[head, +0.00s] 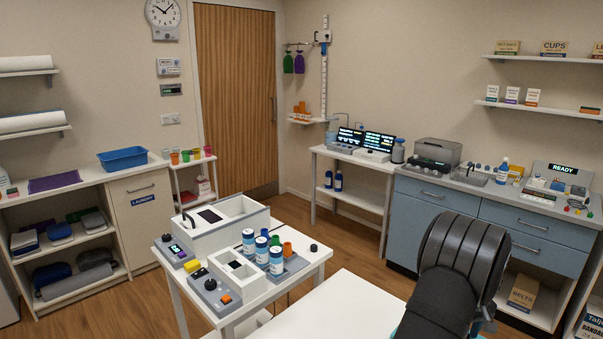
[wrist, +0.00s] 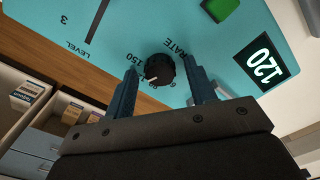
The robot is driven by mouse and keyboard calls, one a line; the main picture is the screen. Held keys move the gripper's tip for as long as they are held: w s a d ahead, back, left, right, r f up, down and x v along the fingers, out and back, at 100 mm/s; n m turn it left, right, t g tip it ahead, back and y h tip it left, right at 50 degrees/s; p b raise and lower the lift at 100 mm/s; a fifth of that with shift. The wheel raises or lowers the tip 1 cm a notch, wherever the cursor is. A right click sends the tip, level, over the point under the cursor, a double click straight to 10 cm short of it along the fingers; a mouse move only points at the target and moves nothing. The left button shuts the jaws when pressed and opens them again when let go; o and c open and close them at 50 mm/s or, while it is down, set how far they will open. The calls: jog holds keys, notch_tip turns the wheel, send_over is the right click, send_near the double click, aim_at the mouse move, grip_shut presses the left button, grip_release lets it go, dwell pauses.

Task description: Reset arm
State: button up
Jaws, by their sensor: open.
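My gripper (wrist: 162,72) shows in the wrist view with its two dark blue fingers apart and nothing held between them. A black knob (wrist: 160,70) with a pale pointer mark lies between the fingertips in the picture, on a teal panel (wrist: 115,45). The panel reads "RATE" and "150" around the knob; I cannot tell whether the fingers touch it. In the head view my dark arm fills the lower right, and my gripper is hidden behind it.
The panel also has a display (wrist: 264,60) reading 120, a green button (wrist: 220,8) and a LEVEL slot. In the head view, a white table (head: 335,305) has clear surface left of my arm. A blue-fronted counter (head: 430,210) stands behind my arm.

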jog(key=n, duration=0.6)
dwell(0.4)
jog(key=shift+o, duration=0.2)
jog(key=o, duration=1)
jog(key=shift+o, duration=0.2)
jog(key=s+d+r+m, duration=0.1)
jog(key=s+r+m, duration=0.3)
jog(key=r+m, duration=0.45)
jog(key=s+d+r+m, duration=0.2)
jog(key=s+r+m, duration=0.3)
jog(key=r+m, duration=0.4)
notch_tip(320, 180, down, 8)
jog(key=shift+w+f+n, duration=0.15)
jog(key=shift+f+n, duration=0.05)
jog(key=shift+n, duration=0.25)
jog(key=shift+a, duration=0.1)
